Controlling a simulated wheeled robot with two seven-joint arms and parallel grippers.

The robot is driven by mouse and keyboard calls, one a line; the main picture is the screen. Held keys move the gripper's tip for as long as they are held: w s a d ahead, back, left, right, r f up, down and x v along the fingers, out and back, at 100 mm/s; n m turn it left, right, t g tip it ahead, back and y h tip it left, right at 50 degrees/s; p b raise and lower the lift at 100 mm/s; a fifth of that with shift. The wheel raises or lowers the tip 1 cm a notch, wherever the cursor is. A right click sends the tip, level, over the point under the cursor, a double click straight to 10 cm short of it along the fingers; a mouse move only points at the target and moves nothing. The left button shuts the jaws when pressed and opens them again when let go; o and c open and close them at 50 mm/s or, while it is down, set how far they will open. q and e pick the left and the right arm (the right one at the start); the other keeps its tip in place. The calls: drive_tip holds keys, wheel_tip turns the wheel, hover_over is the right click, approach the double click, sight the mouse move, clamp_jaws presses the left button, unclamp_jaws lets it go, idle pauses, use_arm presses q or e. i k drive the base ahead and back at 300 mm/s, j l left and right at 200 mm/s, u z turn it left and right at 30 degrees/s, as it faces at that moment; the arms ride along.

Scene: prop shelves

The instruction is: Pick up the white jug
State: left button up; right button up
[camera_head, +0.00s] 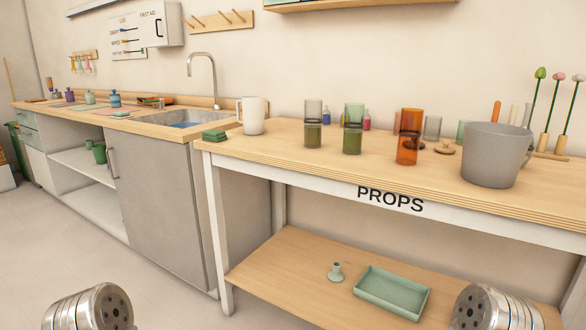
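The white jug (254,116) stands upright at the left end of the props table (390,178), with its handle on its left side. Nothing is holding it and its front is unobstructed. A folded green cloth (214,135) lies on the table's left corner, to the left of the jug. Rounded silver parts of my two arms show at the bottom left and bottom right edges of the head view. No gripper fingers show, and both arm parts are well away from the jug.
Two grey-green glass tumblers (313,136), an orange glass (408,150) and a grey bucket (496,155) stand right of the jug. A sink (180,122) with a tap (203,66) is behind left. The lower shelf holds a green tray (391,291) and small candleholder (336,272).

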sight(254, 106)
drive_tip(key=z, duration=0.3)
drive_tip(key=i+j+z, duration=0.1)
drive_tip(key=j+z, duration=0.9)
drive_tip(key=i, duration=0.05)
